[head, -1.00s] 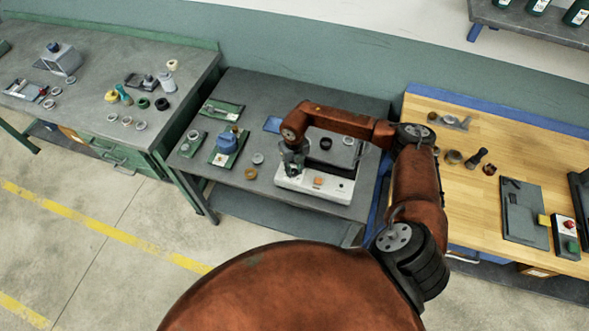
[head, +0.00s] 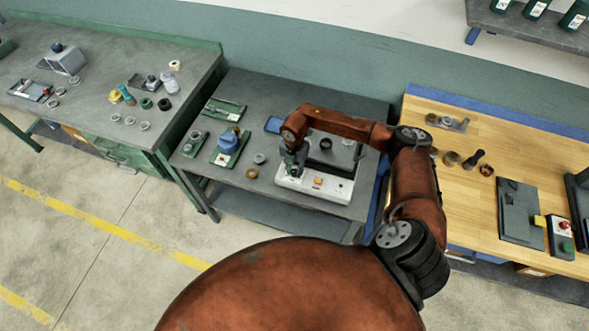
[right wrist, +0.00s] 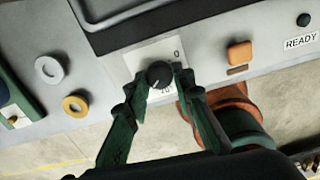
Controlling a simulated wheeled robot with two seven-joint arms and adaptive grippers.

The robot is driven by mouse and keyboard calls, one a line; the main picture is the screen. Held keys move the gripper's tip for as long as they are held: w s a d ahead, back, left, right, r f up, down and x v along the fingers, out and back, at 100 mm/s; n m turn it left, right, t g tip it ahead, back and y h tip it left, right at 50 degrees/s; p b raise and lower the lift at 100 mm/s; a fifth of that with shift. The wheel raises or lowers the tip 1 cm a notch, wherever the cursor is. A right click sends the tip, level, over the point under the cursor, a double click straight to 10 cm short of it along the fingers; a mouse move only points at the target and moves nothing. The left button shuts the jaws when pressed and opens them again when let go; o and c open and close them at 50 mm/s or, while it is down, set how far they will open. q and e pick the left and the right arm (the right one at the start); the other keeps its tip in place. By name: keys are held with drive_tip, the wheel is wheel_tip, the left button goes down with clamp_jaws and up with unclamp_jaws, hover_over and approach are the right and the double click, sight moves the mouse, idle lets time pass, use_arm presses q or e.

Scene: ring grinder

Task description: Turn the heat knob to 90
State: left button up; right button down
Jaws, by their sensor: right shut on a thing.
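The heat knob (right wrist: 159,75) is a round dark knob on a white dial plate (right wrist: 142,57) on the front of a white machine (head: 340,190). In the right wrist view my right gripper (right wrist: 159,82) has its two green fingers on either side of the knob and is shut on it. In the head view the right gripper (head: 293,170) is over the left end of the machine's front and hides the knob. Part of the dial marking is covered by the knob and fingers, so I cannot read the setting. My left gripper is not in view.
An orange square button (right wrist: 240,53) and a READY label (right wrist: 300,42) are to the right of the knob. A grey ring (right wrist: 48,70) and a brass ring (right wrist: 75,105) lie to the left. A blue-topped device (head: 228,142) stands further left on the grey table.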

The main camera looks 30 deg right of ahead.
sight(294, 172)
drive_tip(key=shift+w+d+r+m, duration=0.1)
drive_tip(key=shift+w+d+m, duration=0.1)
drive_tip(key=shift+m, duration=0.3)
drive_tip(key=c, duration=1.7)
unclamp_jaws()
drive_tip(key=shift+s+a, duration=0.1)
drive_tip(key=shift+o, duration=0.2)
wheel_tip(294, 172, up, 12)
